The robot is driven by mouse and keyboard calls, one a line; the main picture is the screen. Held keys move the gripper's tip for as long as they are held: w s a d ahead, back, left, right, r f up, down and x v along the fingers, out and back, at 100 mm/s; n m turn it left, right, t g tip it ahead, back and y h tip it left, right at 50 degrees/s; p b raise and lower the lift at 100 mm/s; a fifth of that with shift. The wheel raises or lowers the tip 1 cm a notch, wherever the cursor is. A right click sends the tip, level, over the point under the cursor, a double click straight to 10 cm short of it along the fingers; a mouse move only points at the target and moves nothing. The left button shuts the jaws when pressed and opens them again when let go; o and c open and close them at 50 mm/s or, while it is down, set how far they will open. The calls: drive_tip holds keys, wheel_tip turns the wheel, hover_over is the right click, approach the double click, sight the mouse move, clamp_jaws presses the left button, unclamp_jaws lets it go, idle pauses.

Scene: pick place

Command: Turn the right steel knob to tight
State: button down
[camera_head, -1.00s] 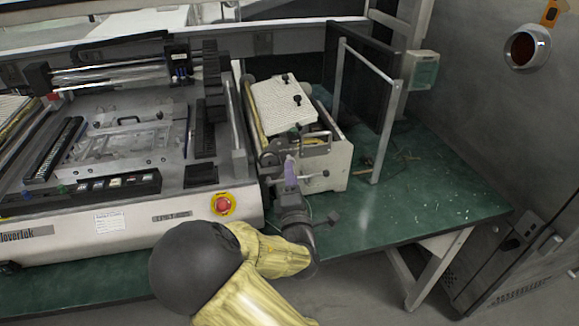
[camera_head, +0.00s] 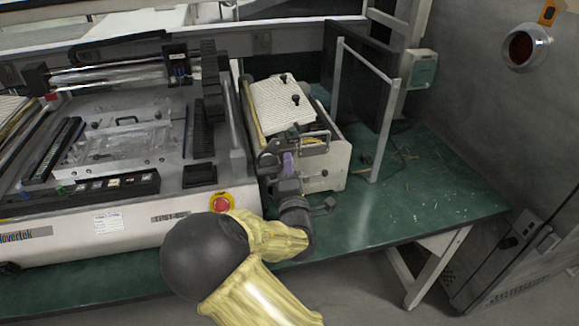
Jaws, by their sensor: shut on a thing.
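A small cream machine (camera_head: 338,160) with a white ribbed top stands on the green table. Its front carries steel brackets and fittings. A small steel knob (camera_head: 324,173) on a short rod sticks out at its lower right front. My gripper (camera_head: 288,162) is at the machine's front, left of this small knob and apart from it. It is shut on a small part there. My own wrist and the gripper's fingers hide most of that part, so I cannot tell whether it is another steel knob. A purple patch shows at the gripper's end.
A large machine with a red stop button (camera_head: 221,203) fills the left. Two black knobs sit on the ribbed top. A metal frame (camera_head: 385,130) stands at right. The green table (camera_head: 440,190) is mostly clear on the right.

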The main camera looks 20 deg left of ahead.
drive_tip(key=shift+m, duration=0.5)
drive_tip(key=shift+r+m+g+h+p, duration=0.15)
drive_tip(key=shift+m+h, duration=0.25)
drive_tip(key=shift+m, duration=1.05)
drive_tip(key=shift+f+m+g+h+p, duration=0.1)
drive_tip(key=shift+m+g+h+p, duration=0.25)
drive_tip(key=shift+m, duration=1.1)
drive_tip(key=shift+h, duration=0.25)
drive_tip(key=c, duration=1.2)
unclamp_jaws()
